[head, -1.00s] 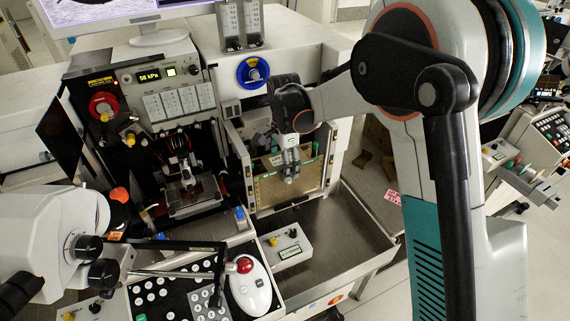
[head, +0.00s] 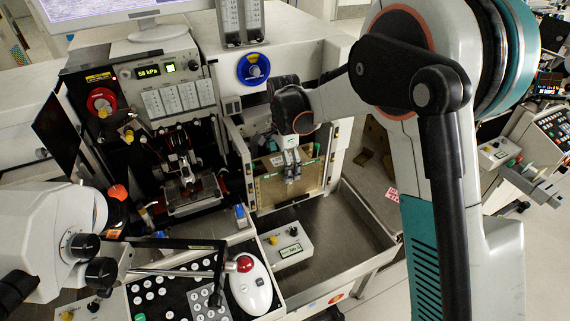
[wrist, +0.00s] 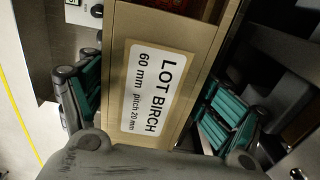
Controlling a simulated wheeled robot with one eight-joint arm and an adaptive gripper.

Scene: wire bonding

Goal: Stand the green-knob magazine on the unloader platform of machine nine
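A tan magazine (head: 268,187) stands broadside in the right-hand bay of the machine, above the steel tray. In the wrist view its narrow face carries a white label (wrist: 150,90) reading "LOT BIRCH, 60 mm, pitch 20 mm". My gripper (head: 292,172) reaches it from above.
The bay's pale left wall (head: 241,160) stands close beside the magazine. A steel tray (head: 335,232) lies below, with a small control box (head: 288,246) at its left. A blue dial (head: 253,69) is above the bay. A microscope (head: 60,235) stands at the left.

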